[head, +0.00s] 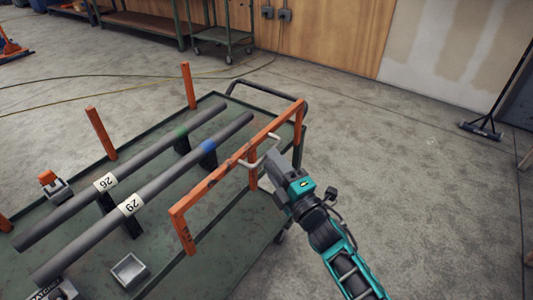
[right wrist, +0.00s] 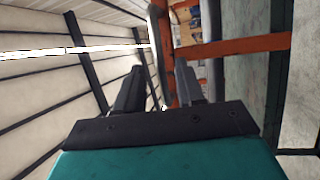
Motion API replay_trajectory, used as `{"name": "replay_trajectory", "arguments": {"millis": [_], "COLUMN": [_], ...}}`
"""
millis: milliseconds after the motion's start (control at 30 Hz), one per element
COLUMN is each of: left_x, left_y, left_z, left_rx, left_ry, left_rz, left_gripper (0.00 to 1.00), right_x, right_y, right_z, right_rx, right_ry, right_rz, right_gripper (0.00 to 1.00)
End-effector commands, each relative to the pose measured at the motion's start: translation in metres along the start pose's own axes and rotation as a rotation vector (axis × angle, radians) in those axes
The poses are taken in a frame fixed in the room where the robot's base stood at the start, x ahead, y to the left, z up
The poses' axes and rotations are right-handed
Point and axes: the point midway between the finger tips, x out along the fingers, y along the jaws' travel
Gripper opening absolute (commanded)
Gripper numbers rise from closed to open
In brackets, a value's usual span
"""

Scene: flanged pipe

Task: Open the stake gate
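The stake gate (head: 222,172) is an orange frame standing along the right side of the green cart. A pale bent handle (head: 259,150) sits near the middle of its top bar. My right gripper (head: 270,160) is at this handle, on the outer side of the gate. In the right wrist view, the gripper's two fingers (right wrist: 158,75) stand apart. The grey handle bar (right wrist: 158,45) shows between and beyond them, and I see no clear contact. An orange gate bar (right wrist: 235,47) runs to the right there. My left gripper is not in view.
The green cart (head: 215,255) carries two grey pipes (head: 85,200) (head: 160,185) on dark supports, marked 26 and 29. Orange stakes (head: 101,133) (head: 188,85) stand on its far side. A small grey tray (head: 129,270) lies near the front. The concrete floor (head: 400,190) at right is mostly clear.

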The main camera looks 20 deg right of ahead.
Motion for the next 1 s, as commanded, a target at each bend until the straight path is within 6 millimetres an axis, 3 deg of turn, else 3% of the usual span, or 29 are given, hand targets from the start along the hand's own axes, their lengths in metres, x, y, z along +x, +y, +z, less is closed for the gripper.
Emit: {"name": "replay_trajectory", "arguments": {"millis": [233,633,1000], "left_x": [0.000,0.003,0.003], "left_y": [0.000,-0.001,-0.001], "left_z": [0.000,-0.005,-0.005], "left_rx": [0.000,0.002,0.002], "left_ry": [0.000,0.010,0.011], "left_rz": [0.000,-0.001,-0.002], "left_gripper": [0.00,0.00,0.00], "right_x": [0.030,0.036,0.035], "right_y": [0.000,0.000,0.000], "right_z": [0.000,0.000,0.000], "right_rx": [0.001,0.001,0.001], "right_ry": [0.001,0.000,0.000], "right_rz": [0.000,-0.001,-0.001], "right_gripper": [0.38,0.37,0.02]}}
